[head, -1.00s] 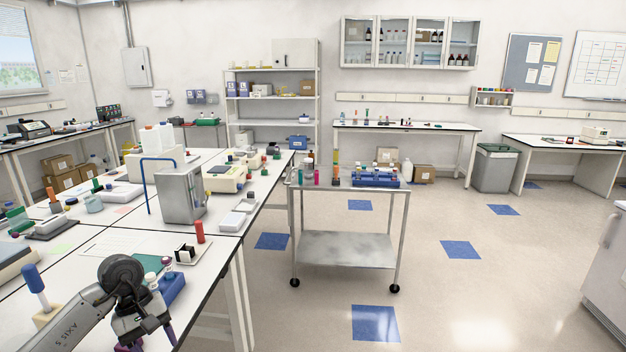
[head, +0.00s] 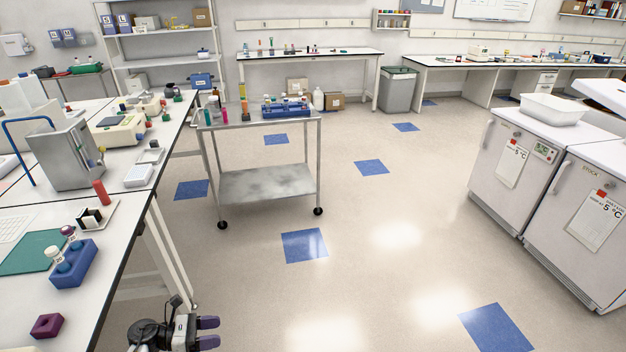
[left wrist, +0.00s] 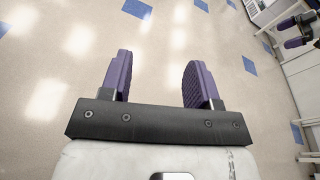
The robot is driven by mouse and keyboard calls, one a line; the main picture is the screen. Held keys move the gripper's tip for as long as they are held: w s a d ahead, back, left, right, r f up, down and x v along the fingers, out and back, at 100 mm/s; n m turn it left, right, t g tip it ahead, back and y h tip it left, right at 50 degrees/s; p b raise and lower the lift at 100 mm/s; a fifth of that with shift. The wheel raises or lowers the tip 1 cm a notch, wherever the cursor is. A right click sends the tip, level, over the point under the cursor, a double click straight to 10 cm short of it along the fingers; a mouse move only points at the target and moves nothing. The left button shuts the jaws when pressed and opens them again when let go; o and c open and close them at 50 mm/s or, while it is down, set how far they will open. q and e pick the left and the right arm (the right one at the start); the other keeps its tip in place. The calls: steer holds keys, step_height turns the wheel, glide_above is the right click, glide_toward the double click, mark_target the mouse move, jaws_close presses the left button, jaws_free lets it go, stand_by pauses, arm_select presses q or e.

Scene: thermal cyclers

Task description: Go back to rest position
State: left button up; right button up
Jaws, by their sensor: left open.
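My left gripper (head: 208,332) is low in the head view, to the right of the bench's front edge and over the floor. Its two purple fingers point right, are apart, and hold nothing. In the left wrist view the open fingers (left wrist: 158,78) have only bare floor between them. The right gripper is not seen in the head view.
The bench (head: 105,248) on the left holds a blue tube rack (head: 72,266) and a purple block (head: 47,326). A metal cart (head: 265,183) stands ahead. White fridges (head: 507,175) stand at the right. The floor between is clear.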

arm_select(q)
steer(key=w+a+r+n+t+y, duration=0.1)
steer(key=w+a+n+t+y, duration=0.55)
steer(key=n, duration=0.55)
steer(key=w+a+n+t+y, duration=0.55)
steer(key=a+n+y, duration=0.25)
steer(key=n, duration=0.4)
steer(key=s+a+f+n+g+y, duration=0.8)
steer(key=s+a+f+n+g, duration=0.25)
steer(key=n, duration=0.85)
steer(key=s+d+f+n+g+h, duration=0.2)
steer(key=s+d+f+g, duration=0.1)
steer(key=s+d, duration=0.45)
steer(key=s+d+f+n+g+h, duration=0.2)
steer(key=s+d+n+g, duration=0.15)
steer(key=s+d, duration=0.4)
steer(key=s+d+r+m+t+h, duration=0.1)
steer(key=s+d+r, duration=0.2)
steer(key=s+d, duration=0.45)
steer(key=s+d+r+m+t+h, duration=0.2)
steer(key=s+d+r, duration=0.25)
steer(key=s, duration=0.55)
steer(key=s+d+r+t, duration=0.1)
steer(key=s+d+r, duration=0.3)
steer(key=s+r, duration=0.3)
step_height(320, 180, up, 38)
steer(key=p, duration=3.7)
steer(key=shift+w+f+p, duration=0.15)
steer(key=shift+f+p, duration=0.1)
steer(key=shift+p, duration=0.05)
